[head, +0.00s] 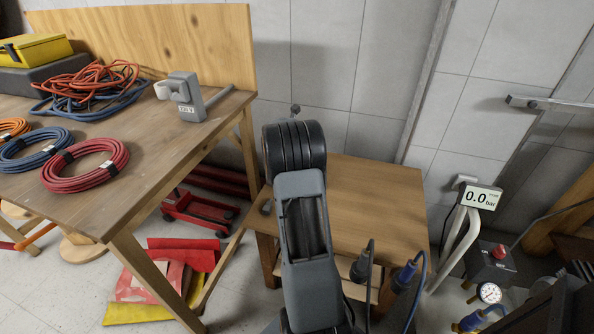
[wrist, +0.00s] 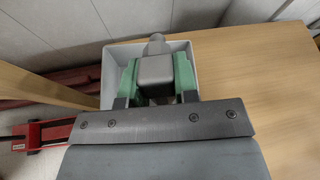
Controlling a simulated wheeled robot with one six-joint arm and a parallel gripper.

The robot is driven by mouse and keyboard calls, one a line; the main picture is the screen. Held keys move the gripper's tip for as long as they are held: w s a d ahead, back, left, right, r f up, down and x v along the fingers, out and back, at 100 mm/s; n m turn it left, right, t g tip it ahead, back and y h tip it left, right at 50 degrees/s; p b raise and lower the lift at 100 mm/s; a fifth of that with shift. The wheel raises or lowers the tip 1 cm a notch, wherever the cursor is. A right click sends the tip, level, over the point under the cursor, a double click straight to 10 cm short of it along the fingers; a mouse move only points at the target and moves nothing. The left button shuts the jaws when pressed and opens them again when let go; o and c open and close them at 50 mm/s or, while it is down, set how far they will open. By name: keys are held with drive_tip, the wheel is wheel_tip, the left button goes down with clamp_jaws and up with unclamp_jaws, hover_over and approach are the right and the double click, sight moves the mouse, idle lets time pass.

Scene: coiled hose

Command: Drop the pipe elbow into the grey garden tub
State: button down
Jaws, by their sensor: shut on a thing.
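In the wrist view, my gripper (wrist: 155,72) has its two green fingers shut on the grey pipe elbow (wrist: 155,44). The elbow's narrower round end points away from me, toward the top of the picture. The grey garden tub (wrist: 113,56) is a pale square-sided container behind and below the fingers. The elbow overlaps the tub's opening in this view and appears to be held above it. I cannot tell the height between them. My fingers and gripper body hide the tub's near side. In the head view my own arm hides the gripper, the elbow and most or all of the tub.
The tub stands at the left end of a low wooden table (head: 375,205), whose right part is bare. A taller workbench (head: 150,165) with coiled hoses (head: 85,165) is on the left. A pressure gauge (head: 489,293) and a display (head: 482,196) stand on the right.

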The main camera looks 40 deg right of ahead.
drive_tip(key=shift+f+b, duration=1)
drive_tip(key=shift+f, duration=0.6)
drive_tip(key=c, duration=0.8)
unclamp_jaws()
drive_tip(key=shift+a, duration=0.1)
drive_tip(key=p+v, duration=0.3)
drive_tip(key=v, duration=1)
drive_tip(key=shift+s+a+r, duration=0.1)
drive_tip(key=shift+a+r, duration=0.1)
drive_tip(key=shift+a, duration=0.1)
